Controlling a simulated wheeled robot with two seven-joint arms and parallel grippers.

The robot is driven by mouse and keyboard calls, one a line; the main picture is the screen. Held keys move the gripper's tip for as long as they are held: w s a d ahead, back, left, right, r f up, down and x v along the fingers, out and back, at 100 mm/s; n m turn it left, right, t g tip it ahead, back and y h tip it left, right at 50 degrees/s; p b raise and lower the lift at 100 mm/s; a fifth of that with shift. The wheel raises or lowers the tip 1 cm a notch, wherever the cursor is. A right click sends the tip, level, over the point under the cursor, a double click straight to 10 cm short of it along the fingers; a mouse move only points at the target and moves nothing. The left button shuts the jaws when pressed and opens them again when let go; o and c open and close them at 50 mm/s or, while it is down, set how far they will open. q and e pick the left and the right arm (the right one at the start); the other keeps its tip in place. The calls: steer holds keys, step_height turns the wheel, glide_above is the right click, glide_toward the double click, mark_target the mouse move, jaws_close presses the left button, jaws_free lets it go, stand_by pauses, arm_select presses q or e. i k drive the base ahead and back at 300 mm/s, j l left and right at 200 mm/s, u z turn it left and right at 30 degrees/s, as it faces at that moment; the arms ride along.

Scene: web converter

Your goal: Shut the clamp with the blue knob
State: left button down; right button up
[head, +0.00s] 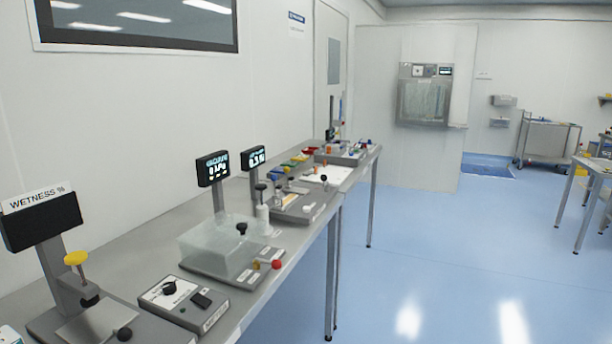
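A small blue spot (368,142) shows at the far end of the long grey bench, on or beside a grey base unit (338,160). It may be the blue knob, but it is too small to tell. I cannot make out a clamp there or whether one is open or shut. Neither of my grippers is in view.
The grey bench (262,275) runs along the left wall. On it stand a WETNESS display (42,221), a yellow-knobbed device (76,258), a clear box (212,246) and a red knob (275,264). Blue floor (440,270) lies open to the right.

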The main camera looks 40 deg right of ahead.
mark_target(273, 178)
steer(key=z, duration=1.05)
steer(key=i+l+u, duration=0.1)
steer(key=u, duration=0.7)
steer(key=i+l+u, duration=0.15)
steer(key=l+u, duration=0.35)
steer(key=l, duration=0.25)
steer(key=l+u, duration=0.5)
steer(key=l, duration=1.7)
